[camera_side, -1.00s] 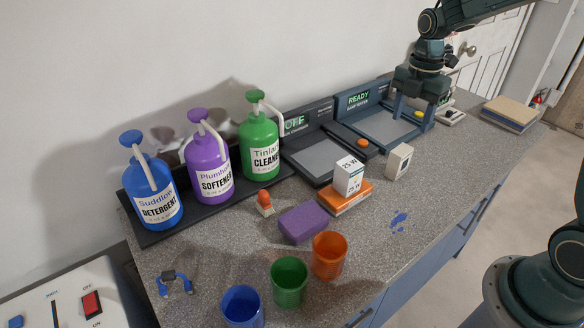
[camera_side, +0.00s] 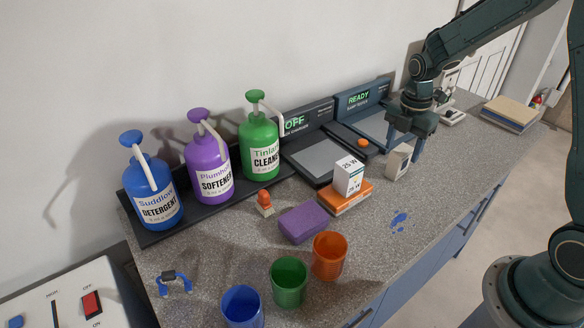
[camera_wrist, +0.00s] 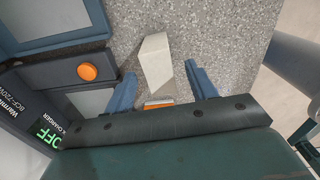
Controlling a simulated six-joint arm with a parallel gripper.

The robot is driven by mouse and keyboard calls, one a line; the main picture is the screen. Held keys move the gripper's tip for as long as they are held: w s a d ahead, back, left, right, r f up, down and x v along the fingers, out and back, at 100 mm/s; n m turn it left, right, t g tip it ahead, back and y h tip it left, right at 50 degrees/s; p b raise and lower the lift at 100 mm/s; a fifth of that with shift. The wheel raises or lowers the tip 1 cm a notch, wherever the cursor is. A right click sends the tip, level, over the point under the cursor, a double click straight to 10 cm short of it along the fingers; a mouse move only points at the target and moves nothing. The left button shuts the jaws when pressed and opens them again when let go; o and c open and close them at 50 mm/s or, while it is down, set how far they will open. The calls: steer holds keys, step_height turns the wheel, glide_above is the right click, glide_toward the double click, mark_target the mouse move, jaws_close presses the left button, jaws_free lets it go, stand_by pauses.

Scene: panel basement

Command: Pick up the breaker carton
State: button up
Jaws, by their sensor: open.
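A small off-white carton (camera_side: 398,162), the likeliest breaker carton, stands on the grey speckled counter right of the orange box; I cannot read a label on it. My gripper (camera_side: 404,148) is open just above and behind it, partly covering its top in the side view. In the wrist view the carton (camera_wrist: 155,62) shows between and beyond the two spread fingers of my gripper (camera_wrist: 160,76). No contact is visible. Another white carton marked 25 W (camera_side: 349,175) stands on an orange box (camera_side: 345,198), left of my gripper.
Two charger stations, reading OFF (camera_side: 312,156) and READY (camera_side: 365,120), stand along the wall behind. A purple block (camera_side: 303,222), an orange cup (camera_side: 329,257) and three pump bottles are left.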

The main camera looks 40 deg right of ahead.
mark_target(399, 162)
steer(key=shift+f, duration=0.15)
steer(key=shift+f, duration=2.5)
steer(key=c, duration=1.1)
